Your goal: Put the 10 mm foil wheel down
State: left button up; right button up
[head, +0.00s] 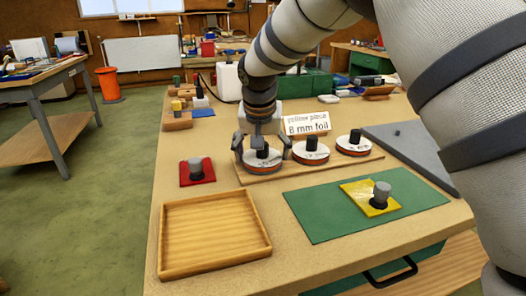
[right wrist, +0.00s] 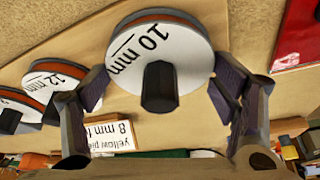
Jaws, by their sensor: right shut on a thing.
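The 10 mm foil wheel (head: 262,161) is a white-faced disc with an orange-brown rim and a dark knob. Its label reads clearly in the right wrist view (right wrist: 185,62). My right gripper (head: 263,155) points down with its fingers on either side of the wheel, shut on it. The wheel is at the left end of the wooden strip (head: 285,176); I cannot tell if it bears on the strip. Two similar wheels stand to its right, the middle one (head: 310,153) and the right one (head: 354,145). The right wrist view shows one marked 12 (right wrist: 52,82). My left gripper is out of view.
A card (head: 306,123) behind the wheels reads "yellow piece 8 mm foil". A red piece (head: 186,180) with a grey knob lies left. An empty wooden tray (head: 212,273) is at front left. A yellow piece (head: 357,203) with a grey knob lies on a green mat (head: 312,222).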

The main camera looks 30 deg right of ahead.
jog(key=shift+w+f, duration=0.2)
jog(key=o, duration=1.2)
jog(key=shift+s, duration=0.1)
jog(key=v, duration=1.2)
jog(key=shift+r, duration=0.25)
jog(key=shift+f, duration=0.1)
